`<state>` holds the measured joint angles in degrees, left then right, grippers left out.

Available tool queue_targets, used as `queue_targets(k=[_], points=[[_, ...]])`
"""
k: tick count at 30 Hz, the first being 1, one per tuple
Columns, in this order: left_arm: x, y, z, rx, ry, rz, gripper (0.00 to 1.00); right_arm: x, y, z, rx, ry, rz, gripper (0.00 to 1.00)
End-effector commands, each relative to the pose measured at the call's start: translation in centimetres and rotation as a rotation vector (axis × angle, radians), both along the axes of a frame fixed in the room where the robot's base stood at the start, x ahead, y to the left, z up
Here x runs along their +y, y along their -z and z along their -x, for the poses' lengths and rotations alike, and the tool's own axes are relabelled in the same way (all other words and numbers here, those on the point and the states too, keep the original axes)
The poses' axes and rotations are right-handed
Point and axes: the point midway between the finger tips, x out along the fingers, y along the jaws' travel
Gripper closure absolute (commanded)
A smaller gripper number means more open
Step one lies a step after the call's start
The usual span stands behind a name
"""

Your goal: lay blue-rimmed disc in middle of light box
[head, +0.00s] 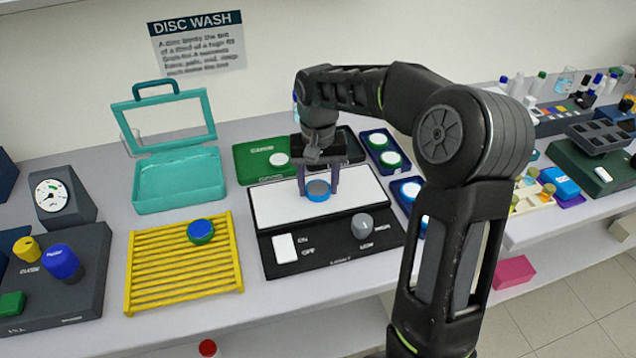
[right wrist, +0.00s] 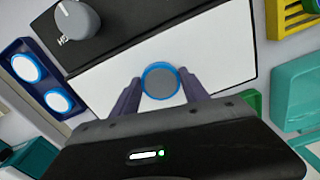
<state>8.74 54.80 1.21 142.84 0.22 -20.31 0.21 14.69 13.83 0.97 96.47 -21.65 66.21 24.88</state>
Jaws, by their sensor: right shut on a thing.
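The blue-rimmed disc (head: 318,190) has a grey face and is over the middle of the light box's white panel (head: 275,208). My right gripper (head: 318,188) comes down from above with its two fingers on either side of the disc and is shut on it. The right wrist view also shows the disc (right wrist: 160,82) between the fingertips, with the white panel (right wrist: 215,45) around it. I cannot tell whether the disc touches the panel. My left gripper is not in view.
A dark control strip with a grey knob (head: 362,226) and a white switch (head: 284,248) fronts the light box. A yellow rack (head: 165,275) with a blue-and-green disc (head: 201,231) stands left. A teal open box (head: 178,182), a green tray (head: 250,158) and blue holders (head: 376,140) surround it.

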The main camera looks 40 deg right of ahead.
Motion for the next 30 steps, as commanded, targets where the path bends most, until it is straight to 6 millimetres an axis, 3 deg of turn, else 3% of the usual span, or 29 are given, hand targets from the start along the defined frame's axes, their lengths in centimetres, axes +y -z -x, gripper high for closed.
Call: queue_targets(k=[1, 2, 9, 21, 26, 30], points=[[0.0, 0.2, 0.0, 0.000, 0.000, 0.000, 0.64, 0.0, 0.3, 0.0, 0.001, 0.000, -0.001, 0.86], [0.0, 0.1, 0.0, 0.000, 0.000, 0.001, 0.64, 0.0, 0.2, 0.0, 0.001, 0.000, -0.001, 0.46], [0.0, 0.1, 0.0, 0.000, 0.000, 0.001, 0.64, 0.0, 0.2, 0.0, 0.001, 0.000, -0.001, 0.26], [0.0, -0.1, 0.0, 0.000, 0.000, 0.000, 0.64, 0.0, -0.5, 0.0, -0.001, 0.000, 0.001, 0.26], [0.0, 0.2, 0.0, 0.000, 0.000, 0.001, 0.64, 0.0, -2.5, -0.1, -0.004, -0.001, 0.000, 0.26], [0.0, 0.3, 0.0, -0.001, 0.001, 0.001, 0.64, 0.0, -5.3, -0.1, -0.004, 0.000, 0.000, 0.26]])
